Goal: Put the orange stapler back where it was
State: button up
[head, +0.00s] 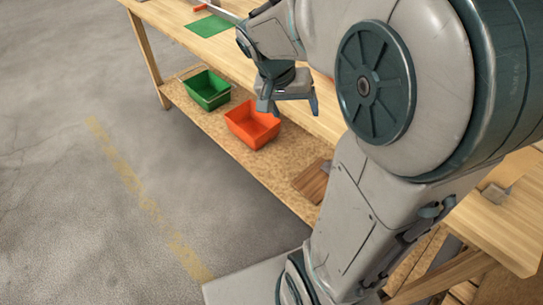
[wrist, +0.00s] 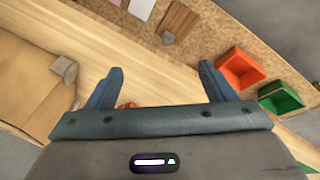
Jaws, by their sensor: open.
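A small orange-red thing (head: 199,8), perhaps the orange stapler, lies at the top edge of the head view by a green mat (head: 209,26) on the long wooden table. In the wrist view a bit of orange (wrist: 127,105) shows just over my gripper's body, mostly hidden; I cannot tell whether it is the same thing. My gripper (head: 288,107) hangs by the front edge of the table. Its two fingers are wide apart, and the wrist view (wrist: 161,70) shows nothing held between them.
On the lower shelf stand a green bin (head: 201,96), an orange bin (head: 240,132) and a brown wooden board (head: 310,182). A second wooden table (head: 500,225) with a grey block (head: 495,193) is at the right. The concrete floor at left is clear.

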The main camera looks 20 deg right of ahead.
jog(key=s+a+f+n+t+y, duration=0.1)
jog(key=s+a+f+n+y, duration=0.1)
jog(key=s+a+n+y, duration=0.2)
jog(key=s+a+n, duration=0.3)
jog(key=s+a, duration=0.2)
jog(key=s, duration=0.1)
jog(key=shift+s+a, duration=0.3)
jog(key=shift+r, duration=0.15)
notch_tip(320, 180, up, 9)
jog(key=t+p, duration=0.1)
jog(key=p, duration=0.7)
jog(key=shift+d, duration=0.2)
jog(key=shift+w, duration=0.1)
